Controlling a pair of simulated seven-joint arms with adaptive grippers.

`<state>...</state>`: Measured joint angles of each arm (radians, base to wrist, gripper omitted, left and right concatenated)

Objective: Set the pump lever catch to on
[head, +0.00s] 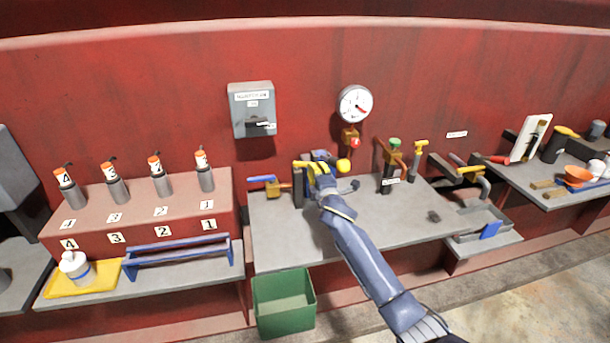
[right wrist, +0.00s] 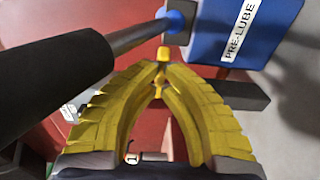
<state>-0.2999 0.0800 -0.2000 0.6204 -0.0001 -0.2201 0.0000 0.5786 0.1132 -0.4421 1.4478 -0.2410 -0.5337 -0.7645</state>
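The blue pump body (right wrist: 243,30), labelled PRE-LUBE, is at the upper right of the right wrist view. Its metal lever rod with a thick black grip (right wrist: 55,85) crosses the left of that view. A small yellow piece (right wrist: 163,53), which looks like the lever catch, sits under the rod's blue joint, beside the body. My right gripper (right wrist: 158,80) has its yellow fingers together at the tips, just below that piece; whether they touch it is unclear. In the head view, my right gripper (head: 312,172) covers much of the pump at the bench's back. My left gripper is out of view.
The grey bench (head: 350,235) is mostly clear in front. A blue-handled valve (head: 263,180) stands left of the pump, and a yellow ball knob (head: 344,166) and a green-topped valve (head: 394,145) stand right. A green bin (head: 284,305) is below. A gauge (head: 355,104) hangs above.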

